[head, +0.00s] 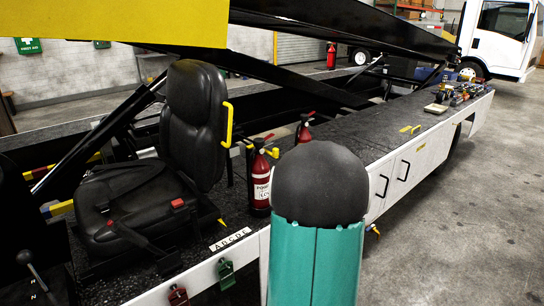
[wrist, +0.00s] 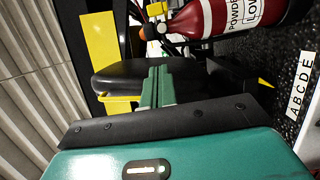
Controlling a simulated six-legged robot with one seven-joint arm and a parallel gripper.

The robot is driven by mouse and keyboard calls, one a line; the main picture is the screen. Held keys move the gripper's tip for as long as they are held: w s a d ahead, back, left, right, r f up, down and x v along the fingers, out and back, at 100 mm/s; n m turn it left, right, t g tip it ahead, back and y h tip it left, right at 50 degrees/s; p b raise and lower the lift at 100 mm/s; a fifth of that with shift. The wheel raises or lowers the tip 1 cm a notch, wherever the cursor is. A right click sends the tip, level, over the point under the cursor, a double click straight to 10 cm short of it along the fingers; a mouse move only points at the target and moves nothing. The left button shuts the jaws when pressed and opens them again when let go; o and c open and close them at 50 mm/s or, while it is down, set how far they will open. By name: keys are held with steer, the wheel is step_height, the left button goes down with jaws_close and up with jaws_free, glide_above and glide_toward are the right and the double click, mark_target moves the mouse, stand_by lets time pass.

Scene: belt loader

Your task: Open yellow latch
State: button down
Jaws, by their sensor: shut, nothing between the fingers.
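No part is clearly marked as the yellow latch. Yellow candidates in the head view are a handle (head: 228,125) at the seat's side, a flat latch-like piece (head: 410,128) on the deck, and small tabs at the seat base (head: 222,221) and under the side panel (head: 375,230). In the wrist view my gripper (wrist: 158,85) has its teal fingers together and empty. Contact cannot be told. My gripper is hidden in the head view.
A red fire extinguisher (head: 262,178) stands beside the black seat (head: 195,115); it lies across the top of the wrist view (wrist: 225,18). A lettered strip (head: 230,239) is on the deck edge.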

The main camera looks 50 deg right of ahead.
steer(key=w+d, duration=0.8)
steer(key=shift+w+d, duration=0.15)
steer(key=shift+d+f, duration=0.1)
steer(key=shift+d, duration=0.2)
stand_by(0.6)
steer(key=shift+n+y, duration=0.3)
steer(key=shift+y, duration=0.1)
